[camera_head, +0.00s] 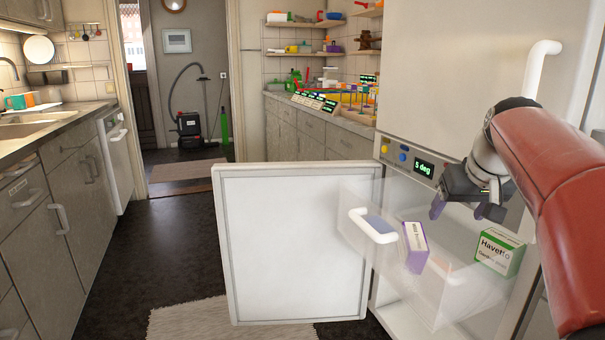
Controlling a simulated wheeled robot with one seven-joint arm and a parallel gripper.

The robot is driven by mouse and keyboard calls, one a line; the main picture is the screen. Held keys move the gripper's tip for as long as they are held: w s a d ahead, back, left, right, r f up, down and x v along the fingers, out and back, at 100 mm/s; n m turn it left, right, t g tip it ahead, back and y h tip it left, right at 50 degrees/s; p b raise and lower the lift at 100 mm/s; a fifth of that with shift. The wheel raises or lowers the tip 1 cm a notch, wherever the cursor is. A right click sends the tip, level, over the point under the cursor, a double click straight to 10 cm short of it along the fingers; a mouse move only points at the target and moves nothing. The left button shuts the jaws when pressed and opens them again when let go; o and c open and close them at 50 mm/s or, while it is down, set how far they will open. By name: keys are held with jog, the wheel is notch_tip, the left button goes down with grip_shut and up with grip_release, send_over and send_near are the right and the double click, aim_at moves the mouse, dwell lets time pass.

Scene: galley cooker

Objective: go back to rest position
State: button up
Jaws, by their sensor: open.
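My gripper (464,210) is open at the right, above a clear drawer (360,268) with a white handle (372,227). Its fingers point down and nothing shows between them. The drawer is pulled out of a white fridge (435,60). A white and purple box (415,246) shows tilted at the drawer, below and left of my gripper. A green and white box (499,251) shows to the right, below my gripper. My red arm covers part of the right side.
An open white door panel (290,245) stands in the middle, left of the drawer. Dark floor (165,250) with a pale rug (190,318) lies left of it. Cabinets (62,220) line the left wall. A vacuum cleaner (189,125) stands at the back.

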jog(key=s+a+f+b, duration=0.2)
jog(key=s+a+f, duration=0.5)
jog(key=s+f, duration=0.3)
jog(key=s+a+f+b, duration=0.2)
jog(key=s+a+f, duration=0.4)
jog(key=s+f, duration=0.5)
jog(key=s, duration=0.2)
jog(key=shift+s+a+f, duration=0.25)
jog(key=shift+s+a, duration=0.1)
jog(key=shift+a, duration=0.05)
jog(key=shift+o, duration=0.3)
jog(key=shift+w, duration=0.1)
